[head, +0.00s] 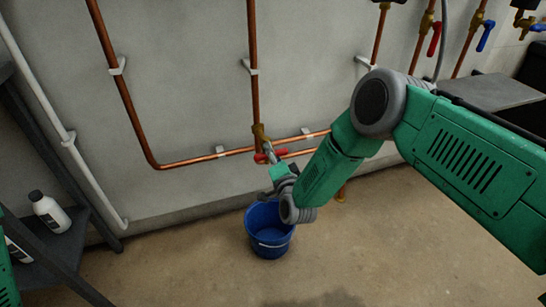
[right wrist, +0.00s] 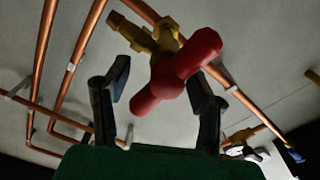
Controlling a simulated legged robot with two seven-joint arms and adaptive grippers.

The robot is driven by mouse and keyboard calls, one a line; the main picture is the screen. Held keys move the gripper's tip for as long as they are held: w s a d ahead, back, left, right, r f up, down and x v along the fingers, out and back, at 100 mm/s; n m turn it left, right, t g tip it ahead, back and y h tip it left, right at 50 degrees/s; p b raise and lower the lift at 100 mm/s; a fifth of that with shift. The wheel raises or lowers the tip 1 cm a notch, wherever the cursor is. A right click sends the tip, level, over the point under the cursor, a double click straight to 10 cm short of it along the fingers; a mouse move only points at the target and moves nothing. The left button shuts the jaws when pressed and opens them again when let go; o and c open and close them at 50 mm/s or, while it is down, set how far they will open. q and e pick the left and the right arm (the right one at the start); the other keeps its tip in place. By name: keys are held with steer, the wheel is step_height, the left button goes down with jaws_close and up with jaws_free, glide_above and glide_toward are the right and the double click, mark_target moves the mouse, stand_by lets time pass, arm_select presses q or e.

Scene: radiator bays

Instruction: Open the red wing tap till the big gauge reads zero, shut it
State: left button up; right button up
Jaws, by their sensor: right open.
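The red wing tap (head: 279,153) sits on a brass fitting (head: 260,132) low on the copper pipe by the wall. In the right wrist view the red wing tap (right wrist: 178,72) lies slantwise between two dark fingers. My right gripper (head: 271,160) is at the tap, its fingers open on either side of the wing. A gap shows beside the wing on the left; contact on the right finger cannot be told. A blue bucket (head: 267,246) stands on the floor below the tap. The big gauge is in neither view. My left gripper is out of view.
A dark shelf (head: 50,245) with white bottles (head: 50,212) stands at the left. Red (head: 434,39) and blue (head: 486,36) lever valves hang at the upper right. Floor around the bucket is mostly clear.

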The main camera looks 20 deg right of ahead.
steer(key=shift+a+r, duration=0.1)
steer(key=shift+a, duration=0.25)
steer(key=c, duration=0.3)
steer(key=shift+a, duration=0.25)
jaws_close()
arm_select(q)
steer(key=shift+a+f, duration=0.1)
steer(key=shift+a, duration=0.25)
arm_select(e)
steer(key=shift+d, duration=0.15)
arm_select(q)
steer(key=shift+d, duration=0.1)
arm_select(e)
steer(key=shift+d, duration=0.15)
steer(key=shift+s+m, duration=0.1)
steer(key=shift+m, duration=0.2)
